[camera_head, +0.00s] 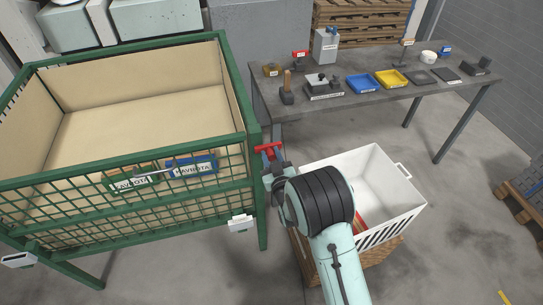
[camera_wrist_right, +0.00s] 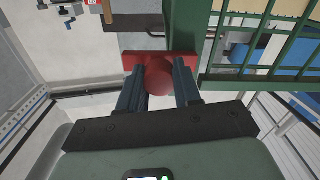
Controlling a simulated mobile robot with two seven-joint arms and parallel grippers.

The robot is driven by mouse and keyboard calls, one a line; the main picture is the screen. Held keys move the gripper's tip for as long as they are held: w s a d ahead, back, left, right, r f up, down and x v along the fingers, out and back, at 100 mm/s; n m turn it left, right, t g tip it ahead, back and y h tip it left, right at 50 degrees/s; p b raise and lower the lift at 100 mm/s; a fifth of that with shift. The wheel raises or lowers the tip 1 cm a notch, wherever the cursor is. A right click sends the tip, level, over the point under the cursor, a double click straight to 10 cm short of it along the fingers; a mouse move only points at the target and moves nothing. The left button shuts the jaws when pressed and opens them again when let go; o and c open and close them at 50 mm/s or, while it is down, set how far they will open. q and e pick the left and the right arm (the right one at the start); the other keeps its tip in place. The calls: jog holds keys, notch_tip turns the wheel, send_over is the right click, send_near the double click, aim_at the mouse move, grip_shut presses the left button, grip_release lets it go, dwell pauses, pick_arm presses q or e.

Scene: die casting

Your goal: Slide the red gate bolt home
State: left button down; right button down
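The red gate bolt (camera_head: 268,150) shows as a red handle at the right front corner post of the green mesh cage (camera_head: 254,150). In the right wrist view its red rounded knob and crossbar (camera_wrist_right: 158,72) lie between my fingertips. My right gripper (camera_wrist_right: 159,78) has one dark finger on each side of the knob, and both appear to touch it. In the head view this gripper (camera_head: 268,168) is just below the red handle, partly hidden by my own wrist. The bolt's far end and its seat are hidden. My left gripper is not in view.
A white crate (camera_head: 385,170) on a pallet stands right of the cage, partly behind my right arm. A grey workbench (camera_head: 350,110) with tools and trays is behind.

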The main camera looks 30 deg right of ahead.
aim_at(254, 148)
jog(key=a, duration=0.2)
jog(key=w+a+b, duration=0.1)
jog(key=a, duration=0.1)
jog(key=shift+a+r, duration=0.1)
jog(key=shift+a, duration=0.05)
jog(key=c, duration=0.8)
grip_release()
jog(key=shift+w+a, duration=0.1)
jog(key=shift+w, duration=0.05)
